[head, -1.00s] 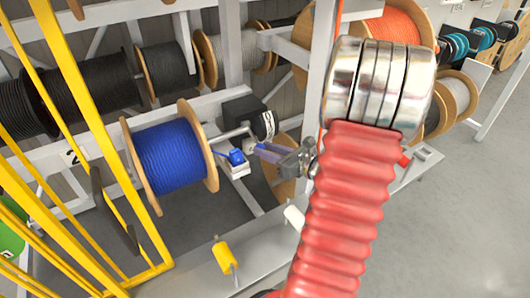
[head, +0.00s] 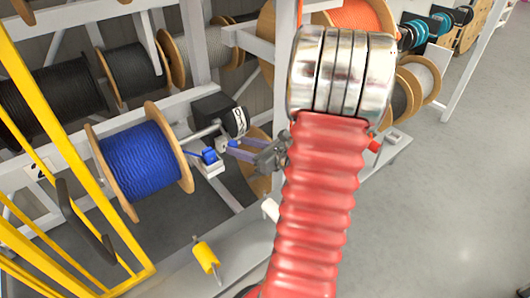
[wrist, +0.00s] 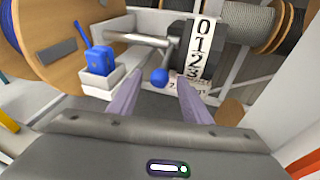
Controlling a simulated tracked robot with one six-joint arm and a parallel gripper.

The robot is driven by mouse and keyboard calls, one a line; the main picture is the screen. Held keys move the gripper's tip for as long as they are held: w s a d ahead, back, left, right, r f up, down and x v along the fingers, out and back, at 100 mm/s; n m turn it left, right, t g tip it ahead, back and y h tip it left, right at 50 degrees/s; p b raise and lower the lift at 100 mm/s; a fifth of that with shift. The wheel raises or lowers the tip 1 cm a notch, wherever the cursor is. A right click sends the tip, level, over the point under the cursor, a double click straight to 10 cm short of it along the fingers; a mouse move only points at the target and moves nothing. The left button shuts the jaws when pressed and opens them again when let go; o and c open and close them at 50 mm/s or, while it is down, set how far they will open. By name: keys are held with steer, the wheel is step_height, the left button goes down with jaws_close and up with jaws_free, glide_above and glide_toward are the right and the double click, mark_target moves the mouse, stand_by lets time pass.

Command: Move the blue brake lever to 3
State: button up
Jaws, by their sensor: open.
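A blue ball knob (wrist: 159,76), which looks like the brake lever's end, shows in the wrist view just below a black drum with a white number strip (wrist: 203,50) reading 0, 1, 2, 3. My gripper (wrist: 160,84) is open, its two purple-grey fingers pointing at the knob, one on either side of it in the picture. Whether they reach around it I cannot tell. In the head view my gripper (head: 234,148) is beside the drum (head: 218,115), right of the blue reel (head: 140,160). The lever's shaft is mostly hidden.
A white box (wrist: 100,82) with a blue block (wrist: 99,60) and blue stick stands left of the fingers. A metal axle (wrist: 138,39) runs from the reel flange to the drum. A yellow frame (head: 75,150) stands at left. Open floor (head: 450,200) lies at right.

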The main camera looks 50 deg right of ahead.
steer(key=v, duration=1.2)
steer(key=shift+s, duration=0.35)
steer(key=shift+w+a, duration=0.1)
steer(key=shift+a, duration=0.05)
steer(key=w+a+r+n+g+y, duration=0.1)
steer(key=w+a+n+g+y, duration=0.3)
steer(key=a+n, duration=0.65)
steer(key=s+a+n+g+y, duration=0.15)
steer(key=a+n+g, duration=0.45)
steer(key=a, duration=0.8)
steer(key=s+a+r+n+h, duration=0.3)
steer(key=a+r+n+h, duration=0.3)
steer(key=n, duration=1.3)
steer(key=a+r, duration=0.1)
steer(key=a, duration=0.2)
steer(key=shift+r+n, duration=0.2)
steer(key=shift+n, duration=0.15)
steer(key=shift+h, duration=0.25)
steer(key=shift+c, duration=0.2)
